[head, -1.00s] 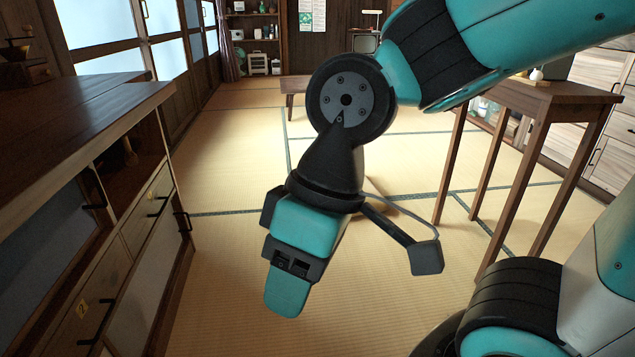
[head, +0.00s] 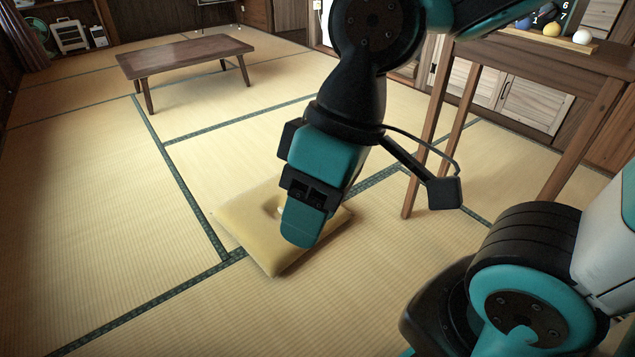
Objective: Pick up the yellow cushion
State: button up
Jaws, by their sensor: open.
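The yellow cushion (head: 250,238) is square and lies flat on the tatami floor near the middle of the head view, with a small dimple at its centre. My gripper (head: 302,235) hangs pointing down in front of it in the picture and hides part of its right side. I cannot tell how high the gripper is above the cushion. The gripper is open and nothing shows in it.
A low wooden table (head: 185,56) stands at the back left. A tall wooden table (head: 560,65) with several small balls on top stands at the right, its legs near my arm. Cabinets (head: 530,100) line the back right. The tatami (head: 90,200) on the left is clear.

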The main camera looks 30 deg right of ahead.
aim_at(253, 217)
jog(key=z, duration=0.1)
jog(key=i, duration=1.3)
jog(key=u, duration=0.2)
